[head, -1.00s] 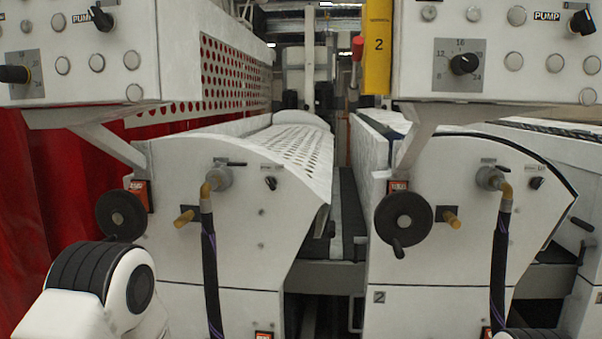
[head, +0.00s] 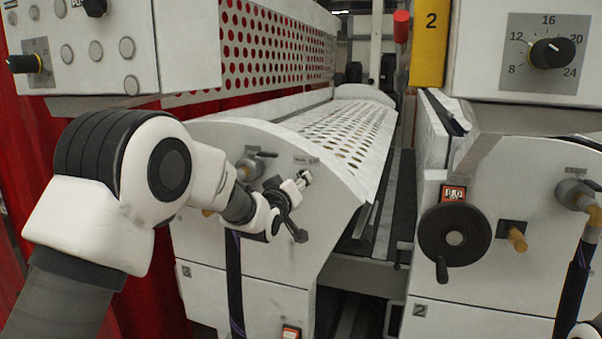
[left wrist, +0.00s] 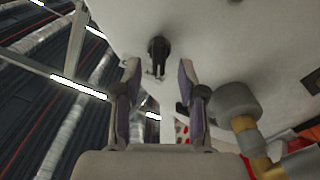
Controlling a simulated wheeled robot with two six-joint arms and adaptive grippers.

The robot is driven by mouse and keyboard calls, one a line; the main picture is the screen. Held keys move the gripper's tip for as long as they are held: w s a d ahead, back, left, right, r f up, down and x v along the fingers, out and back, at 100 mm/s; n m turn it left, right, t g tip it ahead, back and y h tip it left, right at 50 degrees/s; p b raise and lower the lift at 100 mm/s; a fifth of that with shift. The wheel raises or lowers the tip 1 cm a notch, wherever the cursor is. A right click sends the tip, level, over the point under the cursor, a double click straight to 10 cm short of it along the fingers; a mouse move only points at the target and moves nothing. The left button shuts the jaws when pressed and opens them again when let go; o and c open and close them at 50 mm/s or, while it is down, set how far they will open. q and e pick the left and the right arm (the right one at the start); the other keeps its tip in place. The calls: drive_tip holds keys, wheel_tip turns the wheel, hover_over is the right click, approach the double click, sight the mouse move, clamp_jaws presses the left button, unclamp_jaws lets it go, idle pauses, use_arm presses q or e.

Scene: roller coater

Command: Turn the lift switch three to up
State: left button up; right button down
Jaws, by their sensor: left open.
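The switch's setting is hard to tell.
A valve fitting (left wrist: 235,105) with a brass elbow stands close beside the gripper; a black hose (head: 235,285) hangs below it. The right machine has a black handwheel (head: 454,238). A control box (head: 85,45) overhangs at upper left. A dark gap lies between the machines.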

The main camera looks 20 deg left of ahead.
use_arm(q)
drive_tip(key=shift+w+r+p, duration=0.15)
drive_tip(key=shift+w+p, duration=0.15)
drive_tip(key=shift+w, duration=0.75)
drive_tip(key=shift+w+d, duration=0.1)
drive_tip(key=shift+w, duration=0.05)
clamp_jaws()
use_arm(e)
drive_tip(key=shift+s+r, duration=0.1)
drive_tip(key=shift+r, duration=0.55)
